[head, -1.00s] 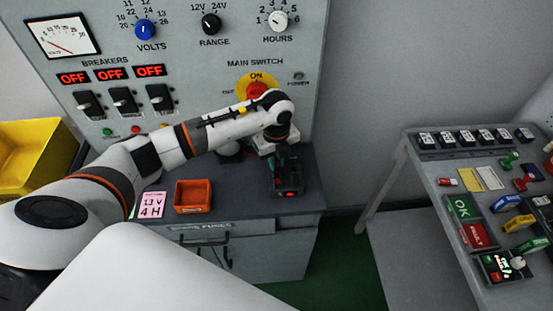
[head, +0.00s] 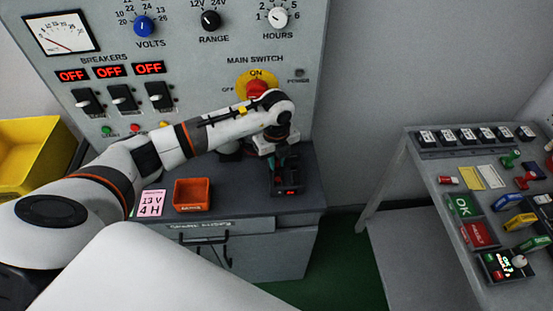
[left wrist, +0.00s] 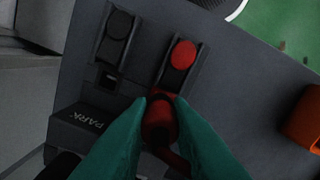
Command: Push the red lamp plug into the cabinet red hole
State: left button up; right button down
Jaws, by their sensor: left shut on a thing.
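My left gripper (head: 279,162) is over the dark block (head: 287,190) on the cabinet's counter. In the left wrist view its teal fingers (left wrist: 160,115) are shut on a red plug (left wrist: 159,122), close against the block marked PARK. A red round piece (left wrist: 183,53) and a black one (left wrist: 120,24) show in slots beyond the fingertips. Low on the grey cabinet panel (head: 200,60) is a small red spot (head: 135,127) between a green and a yellow one. I cannot tell whether it is the hole. My right gripper is out of view.
An orange tray (head: 193,194) and a pink note (head: 151,203) reading 13 V 4 H lie left of the block. A yellow bin (head: 35,150) is at far left. A grey bench (head: 425,190) with switches and coloured parts stands at right, across a gap.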

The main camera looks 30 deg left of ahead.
pick_arm(q)
jog(key=shift+f+b, duration=0.3)
jog(key=shift+f, duration=0.1)
dwell(0.4)
jog(key=o, duration=1.3)
jog(key=shift+r, duration=0.1)
jog(key=shift+r+p, duration=2.05)
jog(key=shift+r, duration=0.7)
jog(key=shift+d+f, duration=0.1)
